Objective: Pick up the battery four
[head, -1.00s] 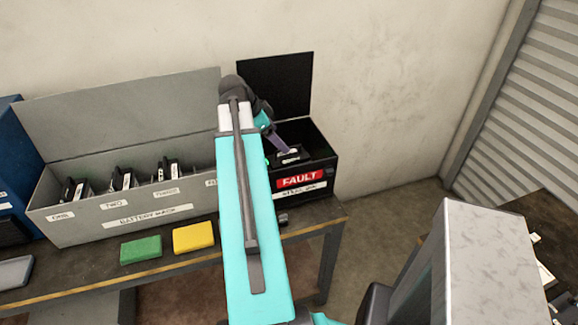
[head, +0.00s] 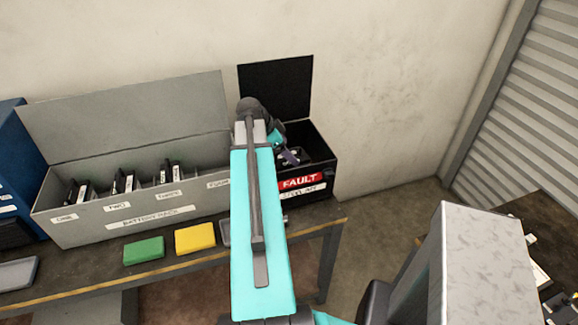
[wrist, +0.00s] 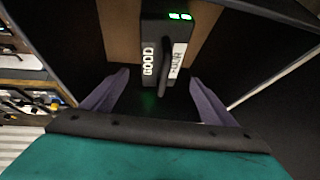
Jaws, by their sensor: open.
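A dark battery (wrist: 165,45) stands upright in the wrist view, with a handle, green lights on top, a "GOOD" label and a second label that seems to read "FOUR". My gripper (wrist: 160,85) is open, with one purple finger on each side of the battery's near end; I cannot tell if they touch it. In the head view my gripper (head: 290,157) is tilted down into the black box marked "FAULT" (head: 306,183). The grey battery rack (head: 75,230) stands to its left. Its fourth slot is mostly hidden behind my arm.
Several batteries stand in the rack's labelled slots. A green block (head: 143,250) and a yellow block (head: 195,238) lie on the bench in front. The black box's raised lid (head: 275,88) and the wall are behind my gripper. A blue cabinet (head: 20,170) stands at the left.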

